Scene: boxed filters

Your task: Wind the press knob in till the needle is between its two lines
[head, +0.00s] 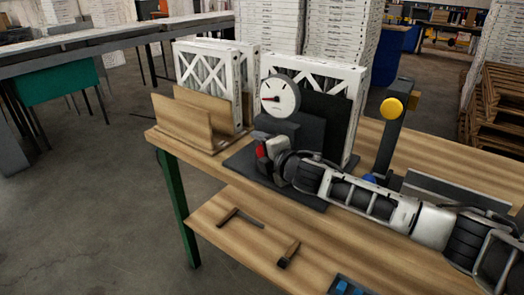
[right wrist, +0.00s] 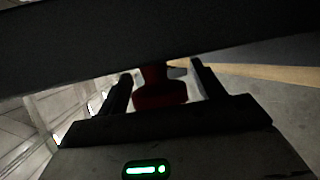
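The press (head: 305,140) is a dark block on a dark base plate on the wooden bench. Its round white gauge (head: 284,90) has a needle (head: 270,99) pointing left; the dial's two lines are too small to make out. The red knob (head: 261,150) is on the press's near left side, partly hidden by my right gripper (head: 270,146). In the right wrist view the knob (right wrist: 160,92) sits between the two fingers (right wrist: 161,82), with light gaps showing beside it. The right gripper looks open around the knob. My left gripper is not in view.
White-framed filters (head: 190,65) stand in a wooden holder (head: 190,125) at the left and behind the press. A dark post with a yellow button (head: 391,108) stands to the right. A hammer (head: 288,254) and an angled tool (head: 240,217) lie on the lower shelf (head: 225,235).

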